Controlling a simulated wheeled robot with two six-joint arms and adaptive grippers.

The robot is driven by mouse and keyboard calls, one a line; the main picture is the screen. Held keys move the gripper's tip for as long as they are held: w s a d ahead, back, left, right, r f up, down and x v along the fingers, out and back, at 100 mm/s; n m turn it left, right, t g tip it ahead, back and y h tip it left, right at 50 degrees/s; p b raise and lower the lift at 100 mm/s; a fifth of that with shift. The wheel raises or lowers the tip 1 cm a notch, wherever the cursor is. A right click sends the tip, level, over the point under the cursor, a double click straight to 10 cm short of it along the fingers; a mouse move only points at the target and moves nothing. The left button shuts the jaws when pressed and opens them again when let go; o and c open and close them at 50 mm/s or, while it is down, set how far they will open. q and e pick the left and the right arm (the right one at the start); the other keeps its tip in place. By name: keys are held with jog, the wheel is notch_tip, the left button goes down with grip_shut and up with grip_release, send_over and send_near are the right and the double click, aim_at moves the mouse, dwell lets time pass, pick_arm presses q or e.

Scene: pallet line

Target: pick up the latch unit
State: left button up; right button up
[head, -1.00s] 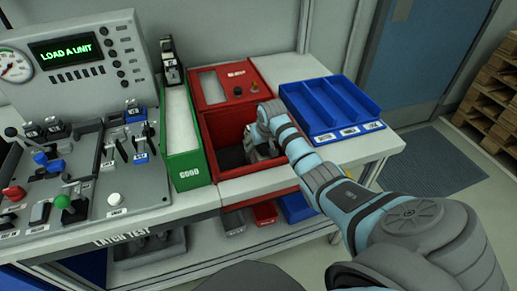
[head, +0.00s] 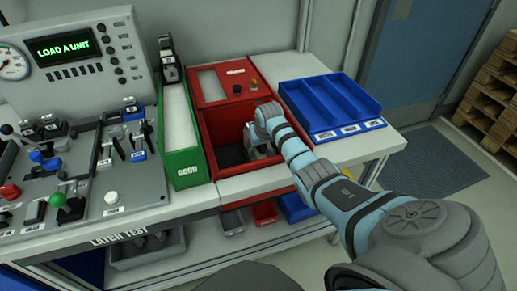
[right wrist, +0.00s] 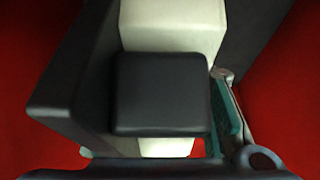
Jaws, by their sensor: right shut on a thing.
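My right gripper (head: 259,150) reaches down inside the open front part of the red bin (head: 206,130). It is shut on a latch unit (right wrist: 172,25), which shows in the right wrist view as a pale body with a dark block on it. A teal finger pad (right wrist: 225,112) lies along the unit's right side. In the head view the wrist and the bin walls hide most of the unit. I cannot tell whether it touches the bin floor. My left gripper is not in view.
A green bin (head: 187,169) stands left of the red bin, with a dark upright unit (head: 169,62) at its back end. A blue divided tray (head: 335,105) is on the right. The test panel (head: 85,60) reads LOAD A UNIT.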

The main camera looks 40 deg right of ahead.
notch_tip(320, 180, up, 20)
jog(key=p, duration=0.5)
